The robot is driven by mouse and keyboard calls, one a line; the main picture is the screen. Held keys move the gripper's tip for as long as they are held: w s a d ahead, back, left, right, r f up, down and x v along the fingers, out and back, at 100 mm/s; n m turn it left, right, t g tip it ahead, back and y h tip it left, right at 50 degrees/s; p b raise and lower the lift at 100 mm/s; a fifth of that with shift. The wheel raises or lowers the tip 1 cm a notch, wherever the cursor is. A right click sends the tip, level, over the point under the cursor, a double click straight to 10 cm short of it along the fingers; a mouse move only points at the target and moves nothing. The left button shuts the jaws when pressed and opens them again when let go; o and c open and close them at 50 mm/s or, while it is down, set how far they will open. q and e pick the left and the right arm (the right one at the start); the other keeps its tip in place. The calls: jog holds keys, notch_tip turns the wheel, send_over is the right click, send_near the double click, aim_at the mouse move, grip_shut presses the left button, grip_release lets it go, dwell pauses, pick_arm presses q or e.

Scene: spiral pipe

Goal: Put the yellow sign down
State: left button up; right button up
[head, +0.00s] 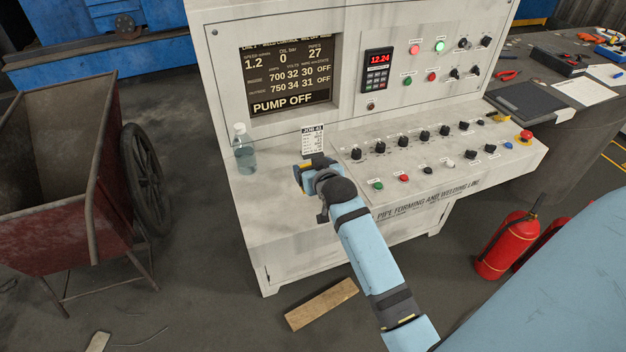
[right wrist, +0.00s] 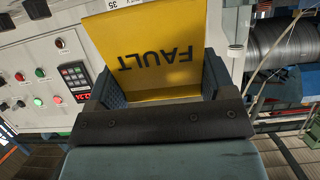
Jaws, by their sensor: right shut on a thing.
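The yellow sign (right wrist: 150,35) fills the upper middle of the right wrist view, with the word FAULT upside down in the picture. My right gripper (right wrist: 162,82) is shut on it, with one dark finger at each side. In the head view my right gripper (head: 314,178) is over the left part of the white console ledge (head: 275,205). Only a small yellow bit of the sign (head: 306,166) shows there. I cannot tell whether the sign touches the ledge. My left gripper is not in view.
A white job card (head: 313,141) stands just behind the gripper. A clear bottle (head: 244,150) stands to its left on the ledge. Knobs and buttons (head: 425,137) cover the console to the right. The ledge front left of the gripper is clear.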

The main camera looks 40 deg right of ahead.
jog(key=shift+f, duration=2.05)
jog(key=shift+f, duration=0.15)
jog(key=shift+f, duration=0.45)
jog(key=o, duration=1)
jog(key=shift+c, duration=0.2)
jog(key=shift+r, duration=0.15)
